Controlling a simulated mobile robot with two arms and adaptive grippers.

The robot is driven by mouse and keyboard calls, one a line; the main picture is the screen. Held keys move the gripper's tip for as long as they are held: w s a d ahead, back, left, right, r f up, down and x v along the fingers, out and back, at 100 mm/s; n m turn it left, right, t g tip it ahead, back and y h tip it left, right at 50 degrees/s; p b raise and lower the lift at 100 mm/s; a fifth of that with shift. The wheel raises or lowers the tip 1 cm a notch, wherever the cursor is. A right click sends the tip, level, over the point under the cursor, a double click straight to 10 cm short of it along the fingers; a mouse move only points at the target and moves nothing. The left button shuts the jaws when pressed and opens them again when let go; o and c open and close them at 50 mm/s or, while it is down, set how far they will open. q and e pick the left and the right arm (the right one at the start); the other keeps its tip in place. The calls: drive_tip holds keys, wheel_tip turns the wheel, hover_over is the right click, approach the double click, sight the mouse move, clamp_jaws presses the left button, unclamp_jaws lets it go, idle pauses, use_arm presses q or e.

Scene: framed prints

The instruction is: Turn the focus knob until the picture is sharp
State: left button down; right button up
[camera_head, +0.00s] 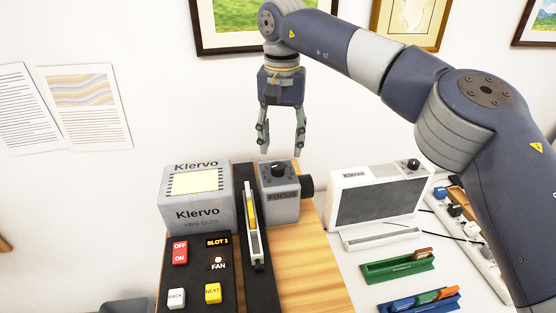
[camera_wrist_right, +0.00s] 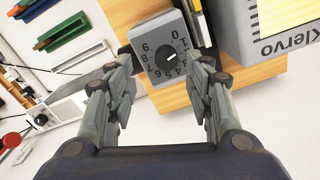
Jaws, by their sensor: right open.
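The focus knob (camera_head: 278,170) is a black dial on top of a grey box labelled FOCUS (camera_head: 283,209). In the right wrist view the knob (camera_wrist_right: 170,58) has a white pointer line and is ringed by digits on the box face (camera_wrist_right: 152,72). My right gripper (camera_head: 281,148) is open and empty, pointing down above the box. In the wrist view its fingers (camera_wrist_right: 162,82) stand either side of the knob's line, apart from it. The screen (camera_head: 381,203) in a white frame looks plain dark grey, with no picture visible. My left gripper is not in view.
A grey Klervo unit (camera_head: 197,210) stands left of the focus box. In front is a black panel with a red OFF/ON switch (camera_head: 180,252), BACK (camera_head: 176,298) and NEXT (camera_head: 213,293) buttons. A slide tray (camera_head: 253,230) lies between. Green (camera_head: 398,267) and blue holders sit at right.

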sight(278, 166)
drive_tip(key=f, duration=0.3)
drive_tip(key=shift+w+a+f, duration=0.2)
drive_tip(key=shift+a+f, duration=0.1)
wheel_tip(278, 166, down, 2)
drive_tip(key=shift+a+f+p, duration=0.15)
drive_tip(key=shift+f+p, duration=0.1)
drive_tip(key=shift+p, duration=0.2)
drive_tip(key=shift+f, duration=0.1)
drive_tip(key=shift+c, duration=0.6)
drive_tip(key=c, duration=0.9)
drive_tip(key=shift+c, duration=0.2)
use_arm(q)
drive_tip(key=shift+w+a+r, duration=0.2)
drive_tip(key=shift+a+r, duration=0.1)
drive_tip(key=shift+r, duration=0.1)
